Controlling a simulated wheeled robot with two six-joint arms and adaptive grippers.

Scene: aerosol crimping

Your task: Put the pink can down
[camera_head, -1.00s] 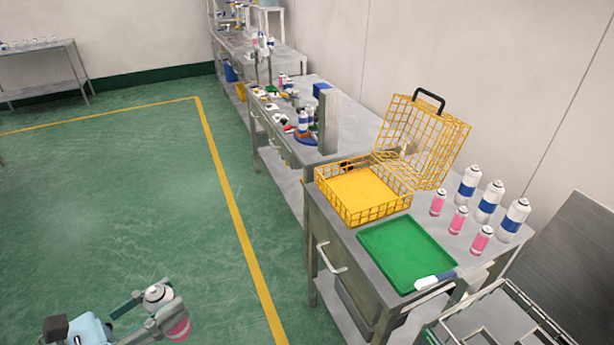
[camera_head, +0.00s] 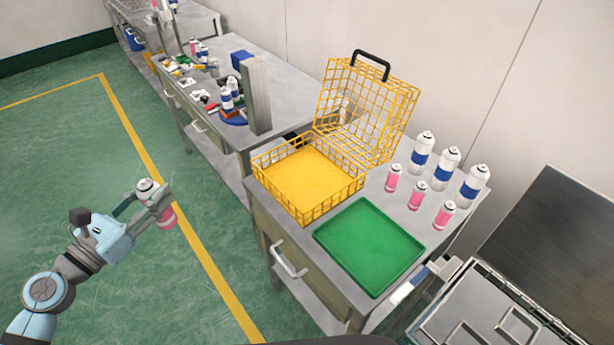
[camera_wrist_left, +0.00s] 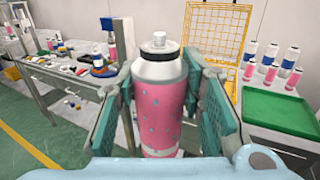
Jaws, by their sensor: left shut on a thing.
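A pink can with a white top (camera_wrist_left: 158,100) stands upright between the fingers of my left gripper in the left wrist view. My left gripper (camera_head: 150,205) is shut on this can and holds it over the green floor, to the left of the tables. In the head view the can (camera_head: 167,217) is partly hidden by the fingers. A green tray (camera_head: 368,245) lies empty on the near metal table, to the right of my left gripper. My right gripper is not in view.
A yellow wire basket (camera_head: 308,180) with its lid open stands behind the tray. Several small pink cans (camera_head: 416,195) and taller blue-and-white cans (camera_head: 445,168) stand right of it. A cluttered second table (camera_head: 225,85) lies farther back. A grey metal cabinet (camera_head: 480,312) is at lower right.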

